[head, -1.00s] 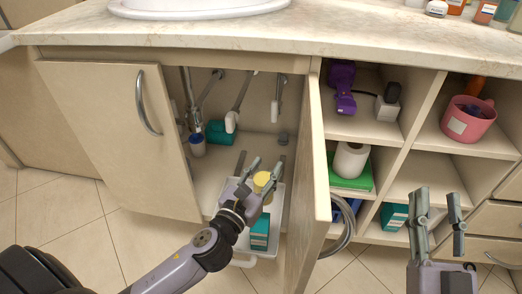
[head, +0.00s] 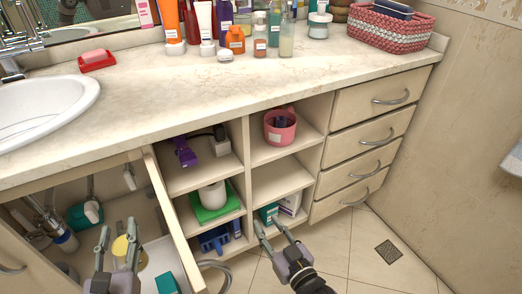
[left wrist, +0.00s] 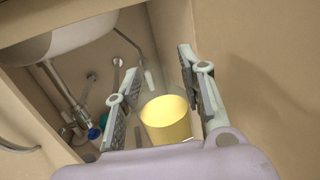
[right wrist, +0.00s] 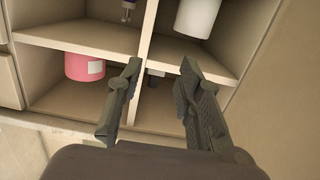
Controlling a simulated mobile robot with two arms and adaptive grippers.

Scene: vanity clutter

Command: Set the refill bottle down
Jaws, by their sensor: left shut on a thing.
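The refill bottle (head: 121,248) looks like a clear container with yellow contents. It is between the fingers of my left gripper (head: 118,240), inside the open sink cabinet. In the left wrist view the yellow part (left wrist: 168,120) shows between the two fingers (left wrist: 158,90), which are shut on the bottle. Its base is hidden, so I cannot tell whether it touches anything below. My right gripper (head: 273,230) is open and empty, in front of the lower cubbies. It also shows open in the right wrist view (right wrist: 160,75).
The open cabinet door (head: 172,220) stands just right of my left gripper. A teal box (head: 167,283) is low beside it. Pipes and a teal container (head: 85,214) are at the left inside. A teal box (head: 268,212) and white box (head: 291,203) sit near my right gripper.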

